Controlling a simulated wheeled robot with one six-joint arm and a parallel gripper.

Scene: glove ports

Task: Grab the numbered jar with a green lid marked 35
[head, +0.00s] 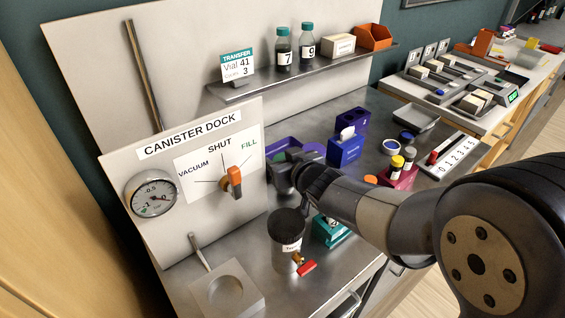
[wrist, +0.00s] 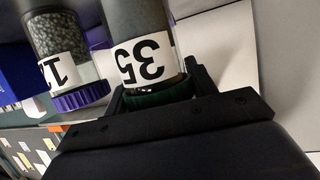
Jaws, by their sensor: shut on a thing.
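The jar marked 35 (wrist: 144,60) shows upside down in the wrist view, with dark contents and a white number label. Its green lid (wrist: 155,96) sits between the fingers of my gripper (wrist: 158,92), which is shut on it. In the head view my gripper (head: 285,174) is over the back of the steel bench, beside the canister dock panel. The jar is hidden there behind my gripper and arm.
A jar with a purple lid (wrist: 80,97) stands close beside the held jar. A purple tray (head: 290,148), a blue tissue box (head: 345,148) and a dark-lidded canister (head: 287,228) are near my arm. The dock panel (head: 190,185) stands close on the left.

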